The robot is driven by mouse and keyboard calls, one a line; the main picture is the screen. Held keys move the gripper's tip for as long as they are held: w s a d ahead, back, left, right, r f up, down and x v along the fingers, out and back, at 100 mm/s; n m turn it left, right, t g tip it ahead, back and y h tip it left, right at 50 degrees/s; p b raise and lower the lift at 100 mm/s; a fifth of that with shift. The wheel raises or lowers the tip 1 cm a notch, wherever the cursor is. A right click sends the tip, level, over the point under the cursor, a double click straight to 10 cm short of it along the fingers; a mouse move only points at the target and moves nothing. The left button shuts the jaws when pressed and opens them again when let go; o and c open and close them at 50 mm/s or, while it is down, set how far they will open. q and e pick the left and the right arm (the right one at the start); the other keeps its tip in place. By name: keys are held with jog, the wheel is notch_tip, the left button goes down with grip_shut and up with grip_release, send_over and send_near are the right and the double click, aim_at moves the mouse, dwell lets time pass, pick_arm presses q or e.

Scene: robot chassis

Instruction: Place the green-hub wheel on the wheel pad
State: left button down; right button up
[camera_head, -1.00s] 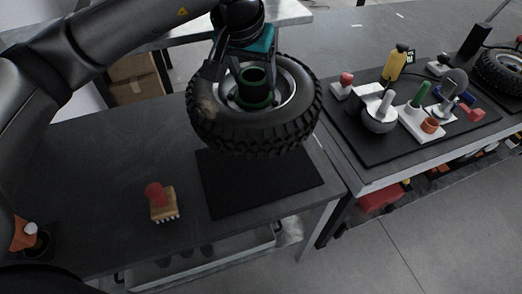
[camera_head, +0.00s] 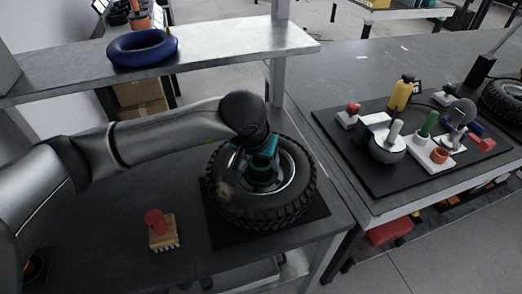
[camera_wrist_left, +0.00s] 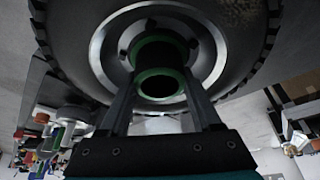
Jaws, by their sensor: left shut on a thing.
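The green-hub wheel (camera_head: 248,211) is a black knobby tyre with a silver rim and a dark hub ringed in green (camera_head: 262,181). It lies nearly flat over the black wheel pad (camera_head: 319,209), whose edges show around it. Whether its underside touches the pad is hidden. My left gripper (camera_head: 254,162) is shut on the wheel at its hub. In the left wrist view the two fingers (camera_wrist_left: 160,100) reach to the green-ringed hub (camera_wrist_left: 160,84). My right gripper is not in view.
A brush with a red knob (camera_head: 155,222) stands left of the pad. A blue ring (camera_head: 142,48) lies on the raised shelf behind. The right table holds a black mat (camera_head: 350,165) with several tools and a bowl. The table left of the pad is mostly clear.

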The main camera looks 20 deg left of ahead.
aim_at(261, 174)
pick_arm(q)
jog(key=shift+w+f+b, duration=0.1)
jog(key=shift+f+b, duration=0.25)
jog(key=shift+f, duration=1.65)
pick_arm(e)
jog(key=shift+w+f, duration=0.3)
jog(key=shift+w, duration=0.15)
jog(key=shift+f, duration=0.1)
pick_arm(q)
jog(key=shift+f, duration=0.1)
jog(key=shift+c, duration=2)
grip_release()
jog(key=shift+f, duration=0.15)
jog(key=o, duration=0.3)
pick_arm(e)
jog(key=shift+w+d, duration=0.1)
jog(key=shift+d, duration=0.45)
